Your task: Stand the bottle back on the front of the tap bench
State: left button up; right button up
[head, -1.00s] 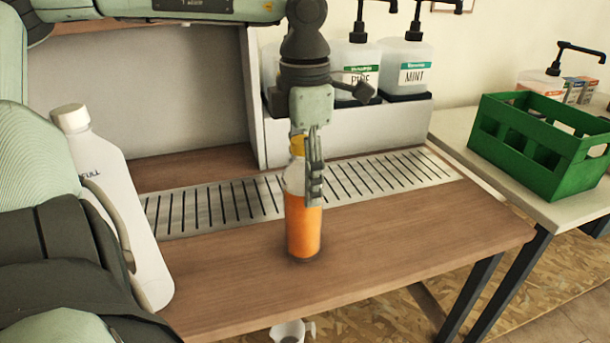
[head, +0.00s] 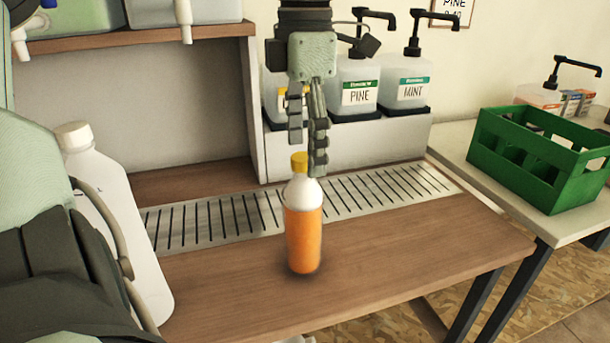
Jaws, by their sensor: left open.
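The bottle (head: 303,235), orange with a white shoulder and a yellow cap, stands upright on the wooden front of the tap bench (head: 400,250), in front of the slotted drain strip. My left gripper (head: 307,158) is open just above and behind it, fingers pointing down. One fingertip overlaps the cap's right side in the picture; I cannot tell whether it touches. Nothing is held between the fingers. My right gripper is not seen.
A large white jug (head: 120,230) stands at the left of the bench. Pump containers labelled PINE (head: 357,92) and MINT (head: 407,85) stand behind the drain strip (head: 390,187). A green crate (head: 540,165) sits on the side table. The bench right of the bottle is clear.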

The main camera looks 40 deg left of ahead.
pick_arm(q)
notch_tip(320, 180, up, 4)
jog(key=shift+r, duration=0.1)
dwell(0.7)
